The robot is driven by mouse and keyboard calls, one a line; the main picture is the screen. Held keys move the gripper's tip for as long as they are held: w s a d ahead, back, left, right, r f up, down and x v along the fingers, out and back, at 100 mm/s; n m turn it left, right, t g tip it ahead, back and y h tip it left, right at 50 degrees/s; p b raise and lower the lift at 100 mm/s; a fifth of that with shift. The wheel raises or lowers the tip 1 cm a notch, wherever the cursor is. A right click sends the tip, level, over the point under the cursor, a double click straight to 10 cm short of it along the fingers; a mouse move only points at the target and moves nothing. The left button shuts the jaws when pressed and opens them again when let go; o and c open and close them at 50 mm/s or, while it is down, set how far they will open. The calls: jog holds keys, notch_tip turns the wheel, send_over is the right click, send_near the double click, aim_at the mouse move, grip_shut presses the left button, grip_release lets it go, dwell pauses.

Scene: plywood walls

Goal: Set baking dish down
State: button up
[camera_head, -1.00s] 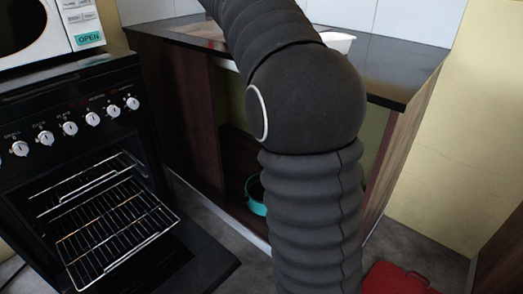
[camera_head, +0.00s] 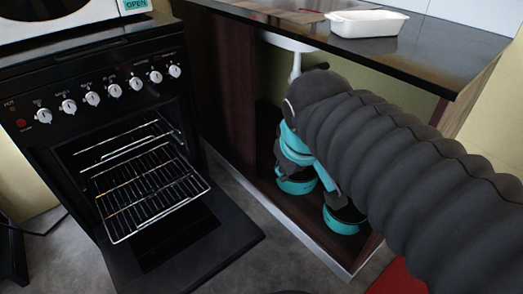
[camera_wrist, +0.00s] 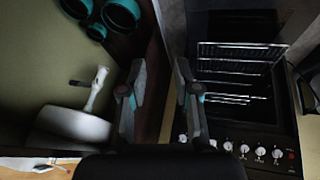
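The baking dish (camera_head: 367,24), white and rectangular, sits upright on the dark countertop (camera_head: 440,48), close to its front edge. My gripper (camera_head: 325,180) is below the countertop, in front of the open cabinet, well below the dish and apart from it. In the wrist view my gripper's two fingers (camera_wrist: 158,100) stand apart with nothing between them. The gripper is partly hidden by my arm in the head view. I cannot make out the dish clearly in the wrist view.
An oven (camera_head: 95,95) with its door (camera_head: 185,245) down and wire racks (camera_head: 150,195) showing stands at left. Teal pots (camera_head: 343,222) sit on the cabinet floor. A white sink underside (camera_wrist: 72,124) and pipe (camera_wrist: 97,88) hang in the cabinet. The countertop right of the dish looks clear.

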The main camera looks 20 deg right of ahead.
jog(key=s+a+f+m+y, duration=0.1)
jog(key=s+a+f+m, duration=0.1)
jog(key=s+f, duration=0.1)
jog(key=shift+s+a+f+m, duration=0.25)
jog(key=shift+a+f+m, duration=0.15)
jog(key=shift+f, duration=0.15)
dwell(0.8)
